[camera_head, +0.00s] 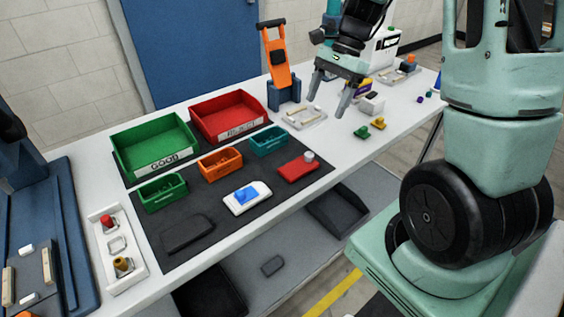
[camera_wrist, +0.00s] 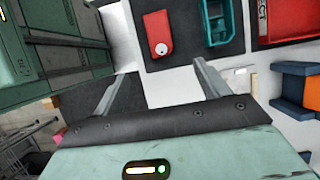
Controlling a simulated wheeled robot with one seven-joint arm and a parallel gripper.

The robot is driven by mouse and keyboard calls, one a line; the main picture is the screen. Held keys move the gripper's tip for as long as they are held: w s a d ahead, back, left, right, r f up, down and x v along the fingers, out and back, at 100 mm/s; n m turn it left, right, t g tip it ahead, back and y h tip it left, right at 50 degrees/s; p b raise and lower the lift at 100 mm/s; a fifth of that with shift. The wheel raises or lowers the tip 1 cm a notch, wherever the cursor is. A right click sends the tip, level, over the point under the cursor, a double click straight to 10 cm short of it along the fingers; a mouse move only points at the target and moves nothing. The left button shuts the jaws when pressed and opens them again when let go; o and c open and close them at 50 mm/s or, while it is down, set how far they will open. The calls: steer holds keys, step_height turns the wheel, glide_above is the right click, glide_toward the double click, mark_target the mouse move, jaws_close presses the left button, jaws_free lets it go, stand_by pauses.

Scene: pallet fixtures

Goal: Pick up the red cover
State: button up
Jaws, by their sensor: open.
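The red cover (camera_head: 298,167) is a flat red block with a round white knob at one end. It lies on the right part of the black mat (camera_head: 240,207), in front of the teal bin. It also shows in the wrist view (camera_wrist: 157,33), at the top middle, beyond my fingertips. My gripper (camera_head: 327,105) hangs above the table, behind and to the right of the cover. In the wrist view my gripper (camera_wrist: 160,76) has its two fingers wide apart with nothing between them.
A teal bin (camera_head: 268,141), an orange bin (camera_head: 220,164) and a red GOOD/BAD-type labelled tray (camera_head: 229,117) stand near the cover. A white part with a blue top (camera_head: 247,198) lies to its left. An orange-and-blue stand (camera_head: 280,70) rises behind. The table's front edge is close.

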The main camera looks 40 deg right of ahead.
glide_toward(300, 166)
steer(key=x, duration=0.3)
steer(key=shift+w+d+p, duration=0.1)
steer(key=shift+d+p, duration=0.15)
steer(key=shift+p, duration=0.05)
steer(key=shift+p+x, duration=0.4)
steer(key=shift+x, duration=2.35)
steer(key=shift+a+r, duration=0.1)
steer(key=shift+a, duration=0.1)
steer(key=shift+c, duration=0.3)
steer(key=c, duration=1)
